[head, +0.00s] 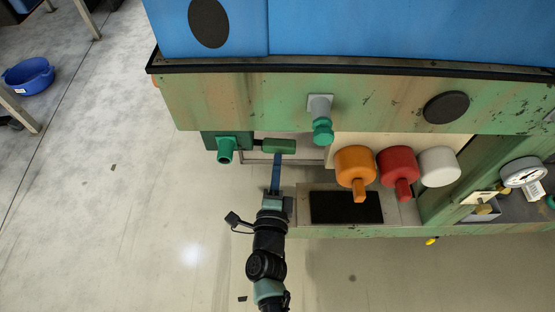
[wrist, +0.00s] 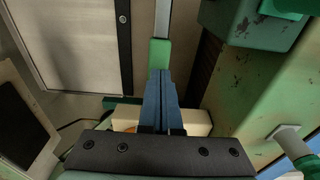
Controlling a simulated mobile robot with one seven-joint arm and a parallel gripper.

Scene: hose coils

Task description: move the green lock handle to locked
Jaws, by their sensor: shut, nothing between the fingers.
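The green lock handle, as I take it, is a green grip (head: 279,146) on a short bar beside a dark green box (head: 214,141) at the machine's left end. In the wrist view the green grip (wrist: 160,53) sits at the end of a grey bar. My gripper (head: 277,157) has its blue fingers shut together with nothing between them. The fingertips (wrist: 160,74) are right at the grip's near end; I cannot tell whether they touch. The grip is outside the fingers. No locked marking is readable.
A green knob (head: 226,150) sticks out of the dark green box. Another green knob (head: 322,131) hangs to the right. Orange (head: 355,164), red (head: 398,169) and white (head: 440,166) round knobs stand further right, then a gauge (head: 522,173). The floor at left is open.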

